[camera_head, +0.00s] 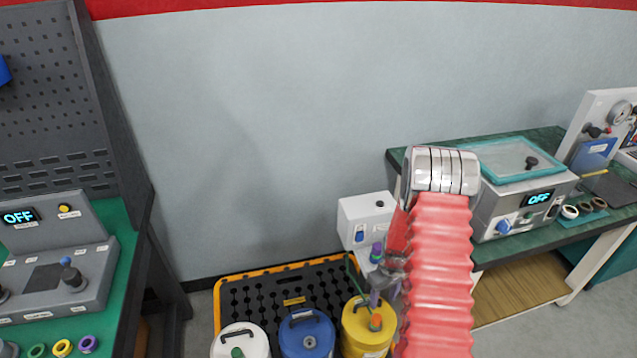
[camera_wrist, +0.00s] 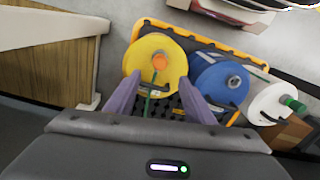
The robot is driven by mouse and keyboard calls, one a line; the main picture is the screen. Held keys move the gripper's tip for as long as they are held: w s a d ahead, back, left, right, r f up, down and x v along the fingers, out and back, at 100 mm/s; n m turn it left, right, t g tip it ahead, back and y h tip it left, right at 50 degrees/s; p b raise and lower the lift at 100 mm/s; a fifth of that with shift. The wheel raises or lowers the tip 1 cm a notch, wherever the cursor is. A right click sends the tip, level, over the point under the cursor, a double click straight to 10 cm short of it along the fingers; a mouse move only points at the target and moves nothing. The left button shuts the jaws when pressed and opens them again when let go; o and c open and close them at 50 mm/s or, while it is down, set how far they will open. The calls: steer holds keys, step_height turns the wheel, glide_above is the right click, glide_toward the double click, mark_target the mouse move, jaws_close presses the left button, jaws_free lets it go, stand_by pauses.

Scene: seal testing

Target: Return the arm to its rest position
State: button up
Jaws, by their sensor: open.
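My arm, covered in a red ribbed sleeve, reaches down over the right half of the head view. My gripper (camera_head: 376,276) is beside the sleeve, above the yellow canister (camera_head: 362,338). In the wrist view, the two purple fingers of my gripper (camera_wrist: 158,92) stand apart with nothing held between them. They point toward the yellow canister (camera_wrist: 145,55) and the black pallet around it. Whether a finger touches the canister, I cannot tell.
A blue canister (camera_head: 306,338) and a white canister (camera_head: 240,342) stand left of the yellow one on the orange-rimmed black pallet (camera_head: 262,290). A green bench (camera_head: 125,290) is at left. A bench (camera_head: 500,250) with a lidded device (camera_head: 510,205) is at right.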

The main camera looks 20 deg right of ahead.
steer(key=s+a+r+m+g, duration=0.2)
steer(key=s+a, duration=0.1)
steer(key=s, duration=0.3)
steer(key=s+a+r+t, duration=0.2)
steer(key=s+a+r, duration=0.2)
steer(key=r, duration=1.1)
steer(key=s+a+r+t, duration=0.3)
steer(key=a+r, duration=0.7)
steer(key=r, duration=0.5)
steer(key=s+a+r+t, duration=0.2)
steer(key=s+a+r, duration=0.3)
steer(key=r, duration=1)
steer(key=shift+s+a+n+t, duration=0.3)
steer(key=shift+a+n, duration=0.1)
steer(key=shift+a, duration=0.5)
steer(key=shift+d, duration=0.1)
